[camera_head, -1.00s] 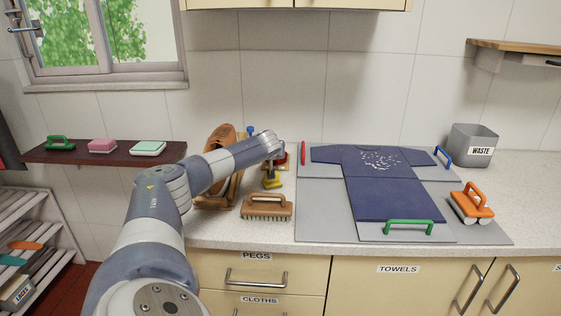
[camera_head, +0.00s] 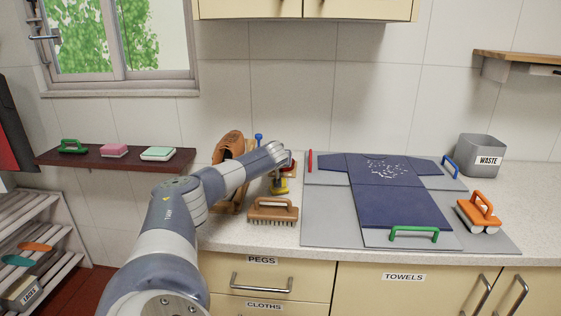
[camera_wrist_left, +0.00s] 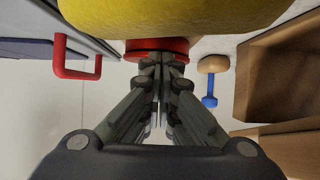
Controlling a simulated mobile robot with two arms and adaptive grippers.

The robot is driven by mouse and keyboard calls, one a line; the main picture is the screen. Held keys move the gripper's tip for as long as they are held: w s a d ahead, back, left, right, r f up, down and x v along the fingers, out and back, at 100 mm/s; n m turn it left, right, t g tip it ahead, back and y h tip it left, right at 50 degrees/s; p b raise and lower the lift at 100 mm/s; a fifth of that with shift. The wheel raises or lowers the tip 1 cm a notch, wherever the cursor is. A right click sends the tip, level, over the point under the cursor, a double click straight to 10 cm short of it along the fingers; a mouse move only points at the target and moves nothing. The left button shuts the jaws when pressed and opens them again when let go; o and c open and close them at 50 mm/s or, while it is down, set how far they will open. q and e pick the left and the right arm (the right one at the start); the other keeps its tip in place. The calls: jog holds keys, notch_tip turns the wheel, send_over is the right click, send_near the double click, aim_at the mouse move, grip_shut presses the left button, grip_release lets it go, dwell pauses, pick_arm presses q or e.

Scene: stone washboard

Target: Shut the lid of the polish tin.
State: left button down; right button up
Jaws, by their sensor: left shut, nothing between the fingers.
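The polish tin appears as a small round red thing with a dark band (camera_wrist_left: 150,50) in the left wrist view. In the head view only a bit of red (camera_head: 291,163) shows behind my left wrist, so I cannot tell how its lid stands. My left gripper (camera_wrist_left: 158,64) is shut and empty, its fingertips at the tin in the picture; I cannot tell whether they touch. In the head view the gripper is mostly hidden by its own arm. My right gripper is out of view.
A yellow block with a dark handle (camera_head: 280,187) stands close in front of the tin. A wooden brush (camera_head: 272,209) lies nearer the counter edge. A brown shoe (camera_head: 229,146) stands to the left, a blue-handled tool (camera_wrist_left: 210,85) behind, the red-handled board (camera_head: 309,161) to the right.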

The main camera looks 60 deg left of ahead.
pick_arm(q)
jog(key=shift+a+r, duration=0.1)
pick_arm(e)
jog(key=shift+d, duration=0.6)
pick_arm(q)
jog(key=shift+s+d, duration=0.1)
jog(key=shift+d, duration=0.15)
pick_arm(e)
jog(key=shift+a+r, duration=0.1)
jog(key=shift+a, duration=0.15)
pick_arm(q)
jog(key=shift+s+d, duration=0.15)
jog(key=shift+v, duration=3.65)
